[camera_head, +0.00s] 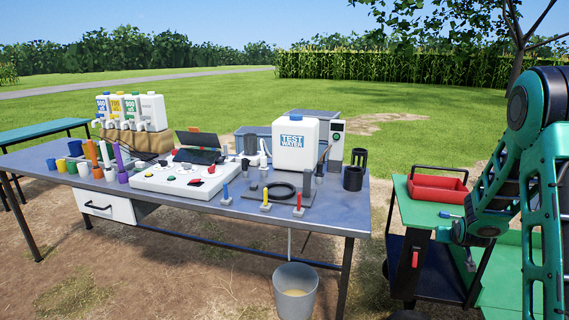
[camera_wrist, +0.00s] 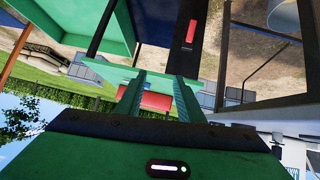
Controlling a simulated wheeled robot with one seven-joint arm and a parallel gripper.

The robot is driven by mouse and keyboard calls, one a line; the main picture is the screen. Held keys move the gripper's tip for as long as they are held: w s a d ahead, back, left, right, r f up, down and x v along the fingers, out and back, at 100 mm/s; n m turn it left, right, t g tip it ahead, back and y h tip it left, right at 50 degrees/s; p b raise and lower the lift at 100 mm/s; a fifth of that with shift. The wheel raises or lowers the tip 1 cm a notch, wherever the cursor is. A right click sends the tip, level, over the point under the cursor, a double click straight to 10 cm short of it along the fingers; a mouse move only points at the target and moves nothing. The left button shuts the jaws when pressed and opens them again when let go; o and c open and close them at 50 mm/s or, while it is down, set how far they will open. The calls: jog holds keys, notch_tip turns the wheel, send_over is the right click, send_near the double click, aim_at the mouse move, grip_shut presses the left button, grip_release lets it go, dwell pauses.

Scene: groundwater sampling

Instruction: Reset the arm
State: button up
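My gripper (camera_wrist: 157,82) shows in the wrist view as two green fingers standing apart, with a gap between them. Nothing is held in that gap; a red patch of the background shows through it. In the head view my teal and black arm fills the right side, folded beside the cart. The gripper's fingers cannot be made out clearly in that view.
A green cart (camera_head: 421,212) with a red tray (camera_head: 437,188) stands close to my arm. The grey worktable (camera_head: 340,212) to its left bears a white water container (camera_head: 295,152) and sampling gear. A bucket (camera_head: 295,290) stands under the table. Grass lies open behind.

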jog(key=s+a+r+m+g+y, duration=0.1)
jog(key=s+a+r+g, duration=0.2)
jog(key=s, duration=1.2)
jog(key=s+a+r+m+g+y, duration=0.1)
jog(key=s+a+r, duration=0.4)
jog(key=s, duration=1.1)
jog(key=s+a+r+m+g+y, duration=0.1)
jog(key=s+a+r+g, duration=0.3)
jog(key=s, duration=1.1)
jog(key=shift+s+a+r+g+y, duration=0.2)
jog(key=shift+a+g+y, duration=0.5)
jog(key=shift+a, duration=0.5)
jog(key=shift+w+f, duration=0.25)
jog(key=shift+w, duration=0.4)
